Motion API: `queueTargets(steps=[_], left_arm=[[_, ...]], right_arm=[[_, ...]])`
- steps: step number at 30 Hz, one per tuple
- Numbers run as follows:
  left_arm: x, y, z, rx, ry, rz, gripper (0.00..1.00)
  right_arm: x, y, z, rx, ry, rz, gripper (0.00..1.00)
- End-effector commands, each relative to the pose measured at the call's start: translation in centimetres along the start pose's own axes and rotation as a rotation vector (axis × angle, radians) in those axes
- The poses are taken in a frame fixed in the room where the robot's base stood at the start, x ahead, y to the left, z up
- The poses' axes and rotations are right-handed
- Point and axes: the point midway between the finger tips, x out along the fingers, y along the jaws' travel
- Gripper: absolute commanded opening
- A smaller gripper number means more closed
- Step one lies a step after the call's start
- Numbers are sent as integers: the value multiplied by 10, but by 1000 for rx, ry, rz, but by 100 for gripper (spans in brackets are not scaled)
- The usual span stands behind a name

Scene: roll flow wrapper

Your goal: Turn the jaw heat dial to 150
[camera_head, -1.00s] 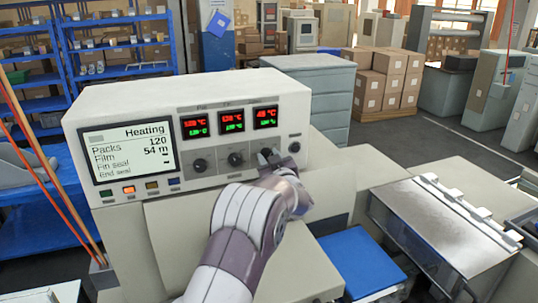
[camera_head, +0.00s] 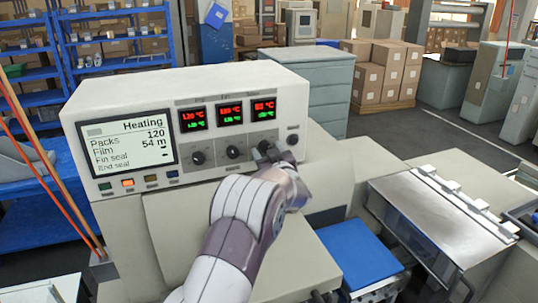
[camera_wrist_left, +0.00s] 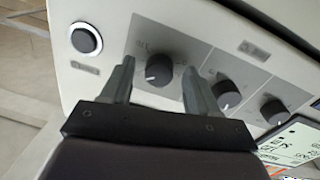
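The cream control panel (camera_head: 92,102) of the wrapper carries a row of three black dials under three red-and-green temperature displays. My left gripper (camera_head: 273,153) is at the rightmost dial and mostly hides it in the head view. In the left wrist view this dial (camera_wrist_left: 158,70) sits between the two spread fingers of the gripper, with gaps showing at its sides. The middle dial (camera_head: 233,153) and left dial (camera_head: 198,158) are free. The dial labels and exact display numbers are too small to read surely. My right gripper is not in view.
A round button (camera_head: 292,140) sits just right of the gripped-at dial. The status screen (camera_head: 127,143) reads Heating. A row of small coloured buttons (camera_head: 128,182) lies below it. A blue pad (camera_head: 358,252) and a metal-covered unit (camera_head: 440,220) stand right of my arm.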

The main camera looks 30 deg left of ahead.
Motion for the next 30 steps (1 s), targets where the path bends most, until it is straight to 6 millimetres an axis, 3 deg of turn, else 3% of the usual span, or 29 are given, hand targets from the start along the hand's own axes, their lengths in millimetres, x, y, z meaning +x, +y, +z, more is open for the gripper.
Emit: queueTargets(steps=[5,12,18,30], left_arm=[[-19,1,4,-2,1,4,60],[-84,0,6,-2,1,5,60],[-120,1,4,0,-2,3,60],[-127,0,1,1,-2,0,60]], right_arm=[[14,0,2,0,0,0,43],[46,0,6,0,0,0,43],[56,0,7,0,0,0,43],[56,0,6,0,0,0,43]])
